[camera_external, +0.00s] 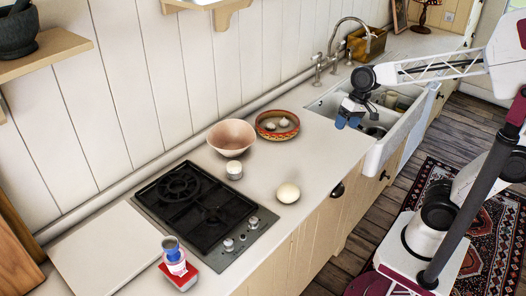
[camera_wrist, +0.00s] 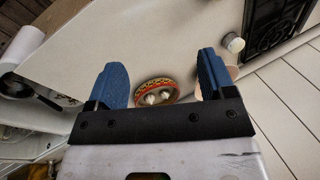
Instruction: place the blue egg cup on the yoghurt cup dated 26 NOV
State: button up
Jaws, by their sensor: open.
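A small blue-grey egg cup (camera_external: 171,243) stands at the front left of the counter. It sits on top of a white, pink and blue cup (camera_external: 176,264), which may be a yoghurt cup. That cup is on a red and white box (camera_external: 179,278). A separate small white cup (camera_external: 234,170) stands beside the hob, and it also shows in the wrist view (camera_wrist: 233,43). No date is readable on either cup. My gripper (camera_external: 349,118) is open and empty near the sink, far from the egg cup. Its two blue fingers stand wide apart in the wrist view (camera_wrist: 163,78).
A pink bowl (camera_external: 231,139) and a patterned dish (camera_external: 262,132) holding garlic-like bulbs stand at the back. A pale round object (camera_external: 288,192) lies near the counter's front edge. A pale board (camera_external: 105,255) lies at left.

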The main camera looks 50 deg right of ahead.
jog(key=s+d+f+n+t+h, duration=0.1)
jog(key=s+d+f+n+h, duration=0.1)
jog(key=s+d, duration=1)
notch_tip(320, 180, down, 2)
jog(key=shift+f+n+h, duration=0.1)
jog(key=shift+n+h, duration=0.2)
jog(key=shift+h, duration=0.5)
